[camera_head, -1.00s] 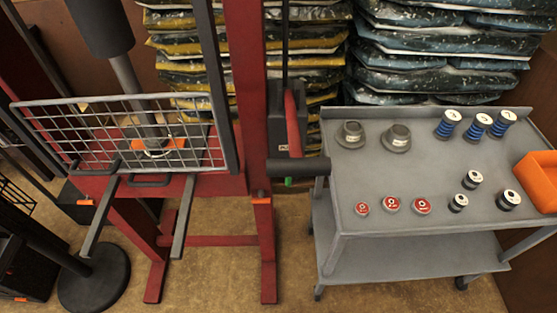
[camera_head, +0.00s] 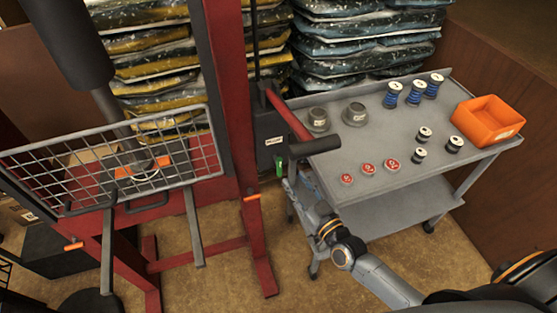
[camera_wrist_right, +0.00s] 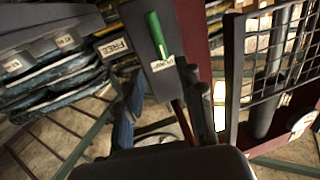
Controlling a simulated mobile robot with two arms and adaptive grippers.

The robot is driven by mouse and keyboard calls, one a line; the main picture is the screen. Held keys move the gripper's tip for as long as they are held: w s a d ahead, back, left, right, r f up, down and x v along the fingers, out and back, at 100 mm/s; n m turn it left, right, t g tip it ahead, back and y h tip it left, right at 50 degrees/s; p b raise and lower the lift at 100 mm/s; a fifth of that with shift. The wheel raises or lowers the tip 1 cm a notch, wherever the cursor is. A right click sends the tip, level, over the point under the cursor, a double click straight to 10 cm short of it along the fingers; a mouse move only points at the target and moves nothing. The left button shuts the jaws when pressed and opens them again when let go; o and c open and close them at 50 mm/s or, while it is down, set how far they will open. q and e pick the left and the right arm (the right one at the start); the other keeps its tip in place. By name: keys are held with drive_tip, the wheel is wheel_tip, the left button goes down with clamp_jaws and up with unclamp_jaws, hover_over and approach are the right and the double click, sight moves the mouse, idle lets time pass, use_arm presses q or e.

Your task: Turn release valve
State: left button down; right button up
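The release valve is a small green lever (camera_head: 279,167) low on a dark pump box (camera_head: 268,135) on the red press frame. In the right wrist view the green lever (camera_wrist_right: 157,35) stands out from the box face, with a "FREE" label beside it. My right gripper (camera_head: 288,178) is just below and in front of the lever. In the right wrist view my right gripper (camera_wrist_right: 163,85) is open, its fingers spread below the lever with nothing seen between them. It does not appear to touch the lever. My left gripper is not in view.
A black-tipped red pump handle (camera_head: 310,142) sticks out above the lever. A grey cart (camera_head: 345,205) with spools, grey parts, red-topped pieces and an orange bin (camera_head: 487,120) stands close on the right. A wire guard (camera_head: 60,180) covers the press.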

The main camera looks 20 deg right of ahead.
sight(281, 164)
drive_tip(key=x, duration=0.9)
drive_tip(key=shift+w+a+p, duration=0.15)
drive_tip(key=shift+a+p, duration=0.05)
drive_tip(key=shift+p, duration=0.2)
clamp_jaws()
